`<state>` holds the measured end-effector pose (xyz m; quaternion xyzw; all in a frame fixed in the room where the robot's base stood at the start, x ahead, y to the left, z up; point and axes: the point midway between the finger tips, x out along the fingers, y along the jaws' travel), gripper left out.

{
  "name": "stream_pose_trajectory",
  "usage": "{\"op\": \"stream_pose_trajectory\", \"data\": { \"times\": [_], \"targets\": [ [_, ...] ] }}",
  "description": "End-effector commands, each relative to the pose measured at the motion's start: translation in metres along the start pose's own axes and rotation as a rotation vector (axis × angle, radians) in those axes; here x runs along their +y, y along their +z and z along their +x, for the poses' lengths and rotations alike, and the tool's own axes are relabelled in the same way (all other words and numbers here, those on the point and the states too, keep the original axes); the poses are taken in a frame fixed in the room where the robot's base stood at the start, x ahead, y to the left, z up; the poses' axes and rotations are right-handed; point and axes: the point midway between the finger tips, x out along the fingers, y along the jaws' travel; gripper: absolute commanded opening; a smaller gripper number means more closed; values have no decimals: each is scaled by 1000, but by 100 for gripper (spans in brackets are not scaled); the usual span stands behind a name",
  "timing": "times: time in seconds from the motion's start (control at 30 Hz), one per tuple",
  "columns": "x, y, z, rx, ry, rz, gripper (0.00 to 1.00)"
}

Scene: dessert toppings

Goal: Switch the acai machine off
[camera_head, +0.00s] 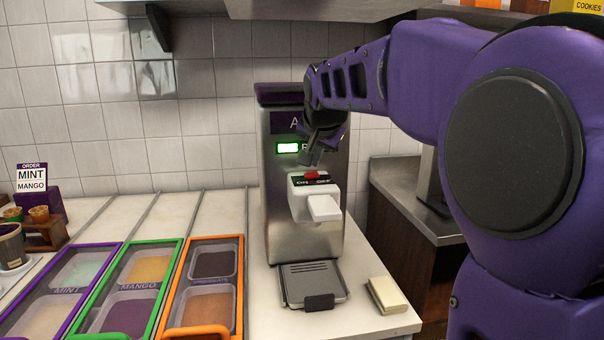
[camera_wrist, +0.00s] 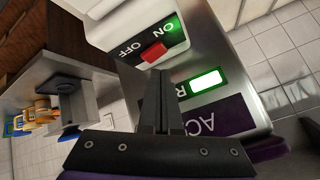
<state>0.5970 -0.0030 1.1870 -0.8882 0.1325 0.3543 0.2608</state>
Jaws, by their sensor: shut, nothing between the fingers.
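The acai machine (camera_head: 280,220) is a tall silver dispenser with a purple sign, standing against the tiled wall. Its small display (camera_head: 288,147) glows green, and it also shows lit in the wrist view (camera_wrist: 208,83). A red switch (camera_head: 311,175) sits on the white dispensing head, between the ON and OFF labels; it also shows in the wrist view (camera_wrist: 153,52). A green light glows beside ON in the wrist view. My gripper (camera_head: 314,160) is shut and empty, just above the switch. In the wrist view its fingertips (camera_wrist: 160,73) appear close to the switch; contact cannot be told.
Topping bins with purple, green and orange frames (camera_head: 237,275) lie left of the machine. A drip tray (camera_head: 312,284) is below the dispensing head, and a pale block (camera_head: 388,295) lies to its right. A menu sign (camera_head: 31,177) and cups stand far left.

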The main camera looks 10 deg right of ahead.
Motion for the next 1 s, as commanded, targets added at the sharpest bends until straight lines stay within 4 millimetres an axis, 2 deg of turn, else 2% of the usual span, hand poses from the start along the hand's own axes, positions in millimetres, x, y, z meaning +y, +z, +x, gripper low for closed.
{"op": "stream_pose_trajectory", "data": {
  "times": [1.0],
  "targets": [
    [6, 6, 8, 0, 0, 0, 0]
  ]
}}
